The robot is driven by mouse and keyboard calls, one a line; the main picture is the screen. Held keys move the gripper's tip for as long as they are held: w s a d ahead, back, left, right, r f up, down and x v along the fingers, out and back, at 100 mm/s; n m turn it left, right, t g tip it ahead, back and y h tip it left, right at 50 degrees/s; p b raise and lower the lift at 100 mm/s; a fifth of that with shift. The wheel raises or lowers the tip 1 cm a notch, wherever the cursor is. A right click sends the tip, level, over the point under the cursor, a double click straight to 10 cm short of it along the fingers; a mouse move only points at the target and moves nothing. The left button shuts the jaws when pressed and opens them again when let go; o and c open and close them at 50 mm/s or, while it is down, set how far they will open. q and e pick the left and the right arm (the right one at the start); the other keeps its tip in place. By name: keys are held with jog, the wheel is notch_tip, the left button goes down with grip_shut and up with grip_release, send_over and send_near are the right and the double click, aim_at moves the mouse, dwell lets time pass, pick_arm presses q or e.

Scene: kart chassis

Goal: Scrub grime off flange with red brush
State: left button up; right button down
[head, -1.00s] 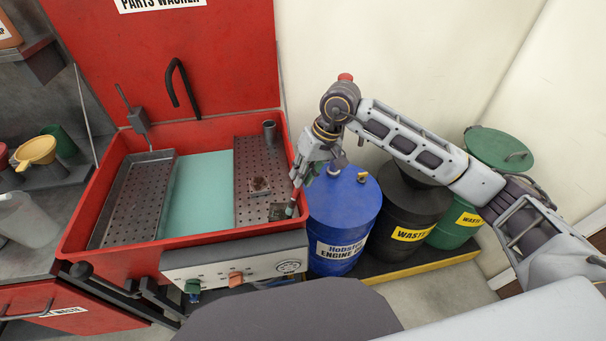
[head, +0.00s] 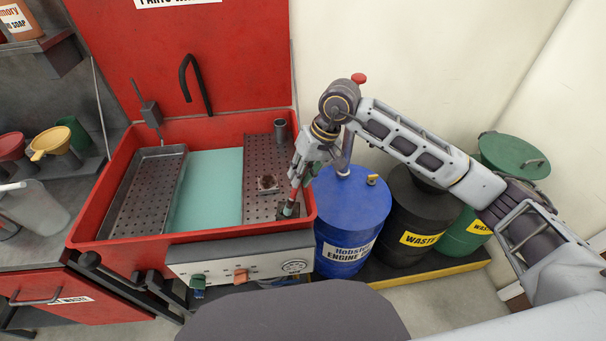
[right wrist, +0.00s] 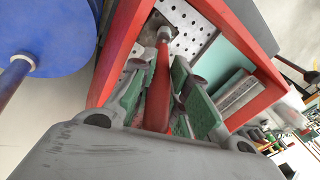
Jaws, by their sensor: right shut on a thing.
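My right gripper (head: 298,176) is shut on the red brush (head: 294,195), which also shows in the right wrist view (right wrist: 161,85) between the green-padded fingers. The brush points down at the front right of the parts washer. Its tip overlaps a small dark, square part (head: 283,215) on the perforated right shelf; I cannot tell whether they touch. A second small, rusty brown part (head: 267,183) lies a little behind it on the same shelf. Either could be the grimy flange; I cannot tell which. My left gripper is not in view.
The red parts washer (head: 88,222) has a raised lid (head: 190,60), a teal middle basin (head: 208,185) and a metal cup (head: 280,130) at the back right. A blue drum (head: 350,208) stands close to its right side, with a black waste drum (head: 418,215) beyond.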

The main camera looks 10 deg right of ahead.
jog(key=shift+a+b, duration=0.35)
jog(key=shift+a, duration=0.75)
jog(key=shift+r, duration=0.1)
notch_tip(320, 180, up, 6)
jog(key=shift+f+p, duration=0.15)
jog(key=shift+p, duration=0.7)
jog(key=shift+r, duration=0.2)
notch_tip(320, 180, up, 3)
jog(key=shift+f, duration=0.2)
jog(key=shift+r, duration=0.15)
dwell(0.6)
